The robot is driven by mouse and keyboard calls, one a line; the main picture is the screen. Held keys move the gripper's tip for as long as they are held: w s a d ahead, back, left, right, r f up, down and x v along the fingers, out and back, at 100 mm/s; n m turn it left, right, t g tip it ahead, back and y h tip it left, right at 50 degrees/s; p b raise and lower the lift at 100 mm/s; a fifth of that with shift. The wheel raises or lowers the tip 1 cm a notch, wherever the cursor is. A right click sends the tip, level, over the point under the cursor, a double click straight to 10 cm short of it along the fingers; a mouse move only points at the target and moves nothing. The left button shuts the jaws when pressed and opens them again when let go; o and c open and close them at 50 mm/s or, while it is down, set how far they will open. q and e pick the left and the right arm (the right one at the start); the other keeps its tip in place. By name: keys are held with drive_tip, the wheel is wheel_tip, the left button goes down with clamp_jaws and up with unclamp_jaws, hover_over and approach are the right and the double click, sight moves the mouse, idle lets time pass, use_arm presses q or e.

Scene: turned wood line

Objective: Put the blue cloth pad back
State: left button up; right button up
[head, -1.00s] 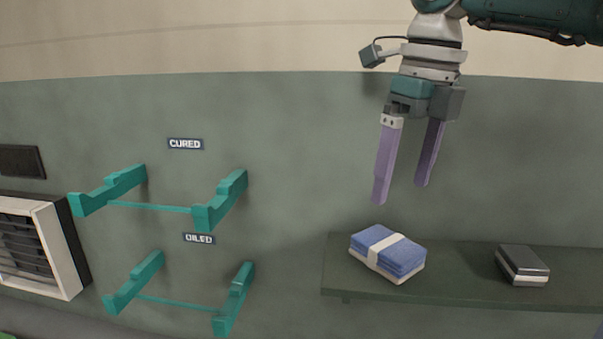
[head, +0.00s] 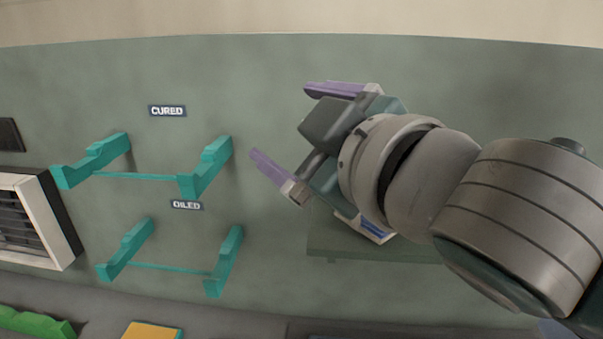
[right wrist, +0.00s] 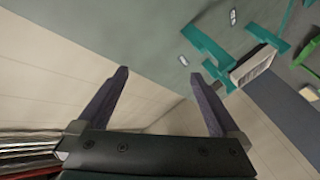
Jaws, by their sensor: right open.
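The blue cloth pad (head: 376,229) with its pale band lies on the dark green wall shelf (head: 350,249) in the head view. My right arm now covers most of it, so only a lower corner shows. My right gripper (head: 280,122) is open and empty, in front of the wall between the teal racks and the shelf, its fingers pointing left. In the right wrist view the open fingers (right wrist: 158,75) have nothing between them, and the pad is not seen there. My left gripper is not in view.
A teal bracket pair (head: 205,168) under the CURED label and another (head: 225,262) under the OILED label are empty. A white-framed vent (head: 62,230) is at the left. A green object (head: 38,322) and an orange-yellow one (head: 152,331) show at the bottom edge.

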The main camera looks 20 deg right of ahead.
drive_tip(key=s+d+f+m+g+h, duration=0.2)
drive_tip(key=s+d+f+m+g, duration=0.25)
drive_tip(key=s+f+g, duration=0.6)
drive_tip(key=s+f+m+g, duration=0.1)
drive_tip(key=s+f, duration=0.2)
drive_tip(key=s, duration=0.4)
drive_tip(key=s+f+m+g+y, duration=0.1)
drive_tip(key=s+f+g, duration=0.1)
drive_tip(key=s, duration=0.5)
drive_tip(key=shift+a+f, duration=0.45)
drive_tip(key=shift+f, duration=0.4)
